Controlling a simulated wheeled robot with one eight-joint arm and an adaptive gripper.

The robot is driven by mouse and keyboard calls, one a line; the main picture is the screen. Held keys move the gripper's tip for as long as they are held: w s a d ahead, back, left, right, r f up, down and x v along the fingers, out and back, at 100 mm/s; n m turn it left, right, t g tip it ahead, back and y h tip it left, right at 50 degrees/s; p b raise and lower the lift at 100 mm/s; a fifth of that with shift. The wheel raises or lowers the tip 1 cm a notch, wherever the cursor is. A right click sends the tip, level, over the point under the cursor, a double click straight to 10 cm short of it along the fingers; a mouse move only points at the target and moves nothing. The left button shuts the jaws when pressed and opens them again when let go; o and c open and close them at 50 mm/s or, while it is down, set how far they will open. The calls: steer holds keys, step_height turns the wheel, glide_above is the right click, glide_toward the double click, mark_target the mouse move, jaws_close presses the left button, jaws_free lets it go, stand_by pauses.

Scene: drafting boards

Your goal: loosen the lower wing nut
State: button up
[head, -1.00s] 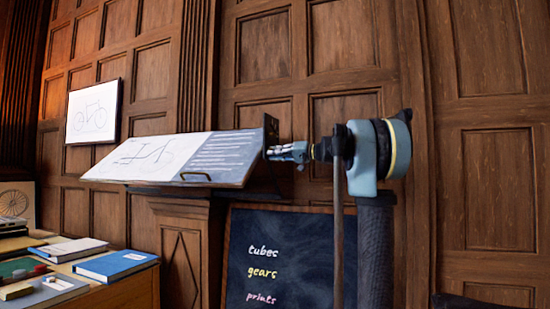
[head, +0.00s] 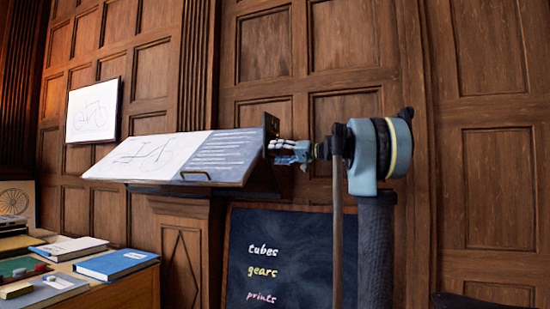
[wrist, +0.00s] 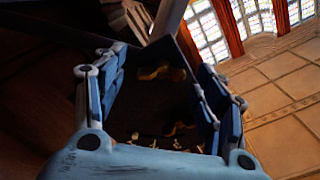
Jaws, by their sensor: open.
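The tilted drafting board (head: 232,170) has a dark upright side plate (head: 271,128) at its right edge. My gripper (head: 272,148) is open beside that plate, reaching in from the right. In the wrist view, the dark plate (wrist: 150,100) lies between my spread blue fingers (wrist: 161,62). A brass-coloured wing nut (wrist: 153,72) shows on it near the fingertips. More small brass-coloured parts (wrist: 180,128) show closer to the palm, partly cut off from view. I cannot tell which of these is the lower wing nut. Nothing is visibly gripped.
A chalkboard (head: 285,255) stands below the drafting board. A wooden desk (head: 135,290) with books (head: 117,264) is at the lower left. A framed bicycle drawing (head: 93,111) hangs on the panelled wall. Open air surrounds my arm on the right.

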steer(key=v, duration=1)
steer(key=shift+d, duration=0.35)
steer(key=shift+s+f, duration=0.1)
steer(key=s+a+f+m+g+h, duration=0.15)
steer(key=s+f+h, duration=0.25)
steer(key=s+f, duration=0.9)
steer(key=s+a+f+m+g+h, duration=0.1)
steer(key=s+a+f+g+h, duration=0.2)
steer(key=s+f, duration=1)
steer(key=s+d+f+h, duration=0.3)
steer(key=s+d+f, duration=0.1)
steer(key=f, duration=0.7)
steer(key=s+d+f+m+h, duration=0.1)
steer(key=s+d+f+h, duration=0.2)
steer(key=s+f, duration=0.3)
steer(key=s+d+f+m+h, duration=0.1)
steer(key=s+d+f+h, duration=0.2)
steer(key=f, duration=1.2)
steer(key=s+d, duration=0.2)
steer(key=shift+s+f+h, duration=0.3)
steer(key=shift+s+f, duration=0.05)
